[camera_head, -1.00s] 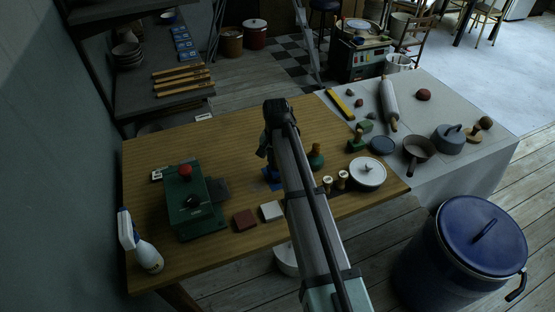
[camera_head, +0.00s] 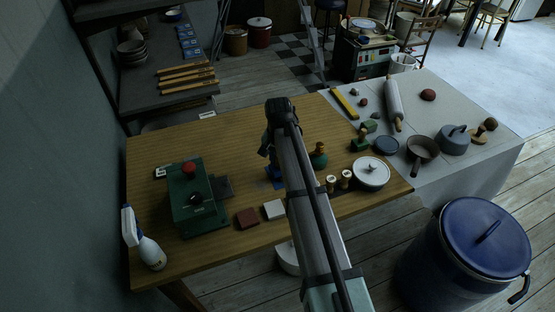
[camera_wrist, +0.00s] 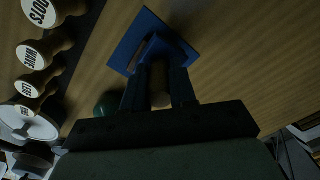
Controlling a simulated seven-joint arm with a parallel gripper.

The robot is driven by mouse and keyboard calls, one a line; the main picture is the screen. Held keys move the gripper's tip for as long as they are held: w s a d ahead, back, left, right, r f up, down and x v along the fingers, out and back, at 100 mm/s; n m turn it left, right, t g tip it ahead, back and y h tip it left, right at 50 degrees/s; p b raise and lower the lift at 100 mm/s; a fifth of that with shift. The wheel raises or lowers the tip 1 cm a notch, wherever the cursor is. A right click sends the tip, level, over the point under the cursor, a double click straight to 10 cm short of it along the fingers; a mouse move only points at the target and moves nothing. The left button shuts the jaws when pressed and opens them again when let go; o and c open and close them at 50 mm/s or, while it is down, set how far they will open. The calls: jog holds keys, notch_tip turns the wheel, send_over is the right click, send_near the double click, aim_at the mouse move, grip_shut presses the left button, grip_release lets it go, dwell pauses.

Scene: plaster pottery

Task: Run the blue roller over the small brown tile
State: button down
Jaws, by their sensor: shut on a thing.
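The blue roller (camera_head: 276,184) shows beside my arm in the head view, partly hidden. In the wrist view its blue frame (camera_wrist: 128,42) lies just past my fingertips, over the wooden table. My gripper (camera_wrist: 160,78) is shut on the roller, with a tan handle-like part between its fingers. It also shows in the head view (camera_head: 266,150), partly hidden by the arm. The small brown tile (camera_head: 247,218) lies flat on the table, left of a white tile (camera_head: 274,209) and apart from the roller. I cannot tell whether the roller touches the table.
A green box with a red knob (camera_head: 190,198) and a spray bottle (camera_head: 149,250) stand left. The table's back left (camera_head: 200,140) is clear.

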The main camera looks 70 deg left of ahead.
jog(key=shift+w+a+f, duration=0.1)
jog(key=shift+w+a, duration=0.05)
jog(key=shift+w, duration=1.7)
dwell(1.0)
notch_tip(320, 180, up, 7)
dwell(1.1)
